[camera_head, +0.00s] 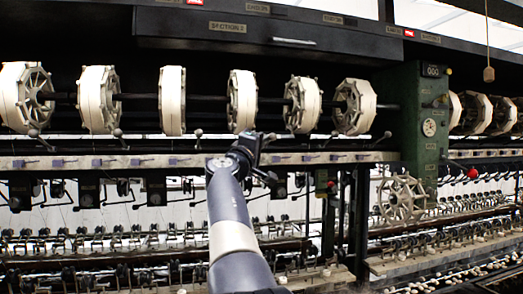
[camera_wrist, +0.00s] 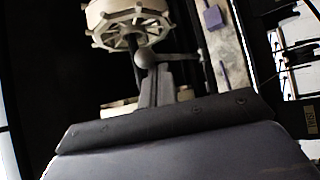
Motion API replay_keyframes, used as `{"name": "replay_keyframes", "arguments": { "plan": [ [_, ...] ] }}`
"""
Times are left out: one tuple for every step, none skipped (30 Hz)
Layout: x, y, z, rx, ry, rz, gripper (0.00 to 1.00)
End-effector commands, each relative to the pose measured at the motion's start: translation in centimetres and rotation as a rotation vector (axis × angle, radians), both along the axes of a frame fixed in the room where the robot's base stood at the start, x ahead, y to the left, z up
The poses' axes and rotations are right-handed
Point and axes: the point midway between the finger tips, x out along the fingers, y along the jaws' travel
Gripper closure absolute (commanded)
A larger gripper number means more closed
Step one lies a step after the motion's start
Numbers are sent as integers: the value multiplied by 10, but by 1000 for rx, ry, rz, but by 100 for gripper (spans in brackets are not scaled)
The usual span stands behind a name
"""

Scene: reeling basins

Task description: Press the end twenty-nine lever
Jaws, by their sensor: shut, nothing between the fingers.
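A grey lever with a round ball knob (camera_wrist: 143,57) shows in the wrist view, its rod running right to a pivot on the pale rail. My gripper (camera_wrist: 152,72) is shut and empty, its fingertips right at this knob; I cannot tell whether they touch it. In the head view my gripper (camera_head: 262,138) is at the pale rail, below and between two white reels, and largely hides that lever. Similar ball levers stand along the rail, such as one at left (camera_head: 117,132) and one at right (camera_head: 335,134). No number for twenty-nine is legible.
White reels (camera_head: 172,100) hang on a dark shaft above the rail (camera_head: 130,160); one reel (camera_wrist: 130,22) is close beyond my fingertips. A green post (camera_head: 428,125) with a gauge stands at right. Thread guides and basins lie below.

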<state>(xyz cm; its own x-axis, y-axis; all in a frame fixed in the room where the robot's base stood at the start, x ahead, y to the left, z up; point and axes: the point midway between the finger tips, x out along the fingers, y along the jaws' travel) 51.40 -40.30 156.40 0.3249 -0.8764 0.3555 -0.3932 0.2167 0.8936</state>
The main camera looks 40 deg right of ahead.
Motion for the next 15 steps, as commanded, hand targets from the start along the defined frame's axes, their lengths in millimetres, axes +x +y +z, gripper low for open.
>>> {"name": "replay_keyframes", "arguments": {
  "plan": [
    [0, 0, -10, -9, -17, -1, 100],
    [0, 0, -12, -14, -26, -1, 100],
    [0, 0, -13, -23, -40, -1, 100],
    [0, 0, -15, -28, -51, -1, 100],
    [-1, 0, -17, -34, -63, -1, 100],
    [-1, 0, -18, -44, -79, -1, 100],
    [-1, 0, -19, -50, -90, -1, 100],
    [-1, 0, -20, -56, -102, -1, 100],
    [-1, 0, -21, -64, -117, -1, 100],
    [-1, 0, -22, -71, -129, -1, 100],
    [-1, 1, -23, -78, -141, -1, 100],
    [-2, 1, -23, -81, -147, -1, 100],
    [-2, 1, -24, -79, -146, -1, 100],
    [-2, 1, -25, -79, -146, -1, 100],
    [-2, 1, -26, -79, -145, -1, 100]
  ]
}}
